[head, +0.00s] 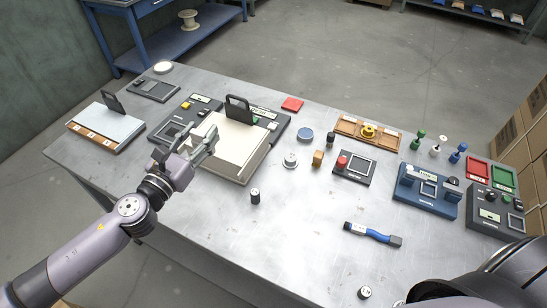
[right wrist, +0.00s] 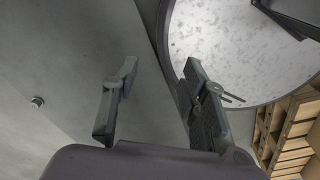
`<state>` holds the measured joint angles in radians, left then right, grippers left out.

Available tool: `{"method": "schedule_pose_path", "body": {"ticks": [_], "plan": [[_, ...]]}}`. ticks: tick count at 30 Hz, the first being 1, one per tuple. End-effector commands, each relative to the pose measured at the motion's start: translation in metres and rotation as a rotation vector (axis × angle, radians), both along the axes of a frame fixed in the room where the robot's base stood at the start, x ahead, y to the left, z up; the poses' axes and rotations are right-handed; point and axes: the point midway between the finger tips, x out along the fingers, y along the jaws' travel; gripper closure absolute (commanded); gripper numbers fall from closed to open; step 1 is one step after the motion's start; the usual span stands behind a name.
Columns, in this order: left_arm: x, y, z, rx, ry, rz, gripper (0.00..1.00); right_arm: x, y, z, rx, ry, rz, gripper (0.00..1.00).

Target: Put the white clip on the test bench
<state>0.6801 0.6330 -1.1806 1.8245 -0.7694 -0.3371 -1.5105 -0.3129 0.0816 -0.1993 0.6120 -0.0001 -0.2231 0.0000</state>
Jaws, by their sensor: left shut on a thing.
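A small white clip (head: 437,148) stands upright on the right part of the table, between a green clip (head: 418,140) and a blue clip (head: 459,153). I cannot tell for sure which unit is the test bench; a blue unit (head: 427,200) and a dark grey unit (head: 495,208) stand in front of the clips. My left gripper (head: 209,141) is shut at the left edge of a cream box (head: 237,145) with a black handle. The exact contact is partly hidden. My right gripper (right wrist: 160,95) has its fingers apart with nothing between them.
A blue-handled tool (head: 372,234) lies at the table's front right. A red-button unit (head: 354,167) and a wooden tray (head: 367,131) stand mid-right. The front middle is mostly clear. A speckled round surface (right wrist: 235,50) lies beyond my right fingers.

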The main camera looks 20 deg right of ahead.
Motion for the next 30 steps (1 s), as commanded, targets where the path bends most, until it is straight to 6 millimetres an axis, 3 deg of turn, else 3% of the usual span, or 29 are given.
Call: {"method": "schedule_pose_path", "body": {"ticks": [6,11,24,30], "plan": [[0.017,-0.007,0.003,-0.002,0.001,-0.062,0.77,0.024,0.002,0.008,0.004,-0.036,0.001,0.60],[0.018,-0.008,-0.006,-0.004,0.002,-0.068,0.77,0.026,0.002,0.003,0.005,-0.040,0.001,0.60],[0.017,-0.008,-0.121,-0.008,0.007,-0.063,0.77,0.012,0.001,-0.059,0.003,-0.019,0.001,0.60],[0.018,-0.008,-0.149,-0.007,0.002,-0.065,0.77,0.013,0.002,-0.072,0.003,-0.019,0.001,0.60]]}}
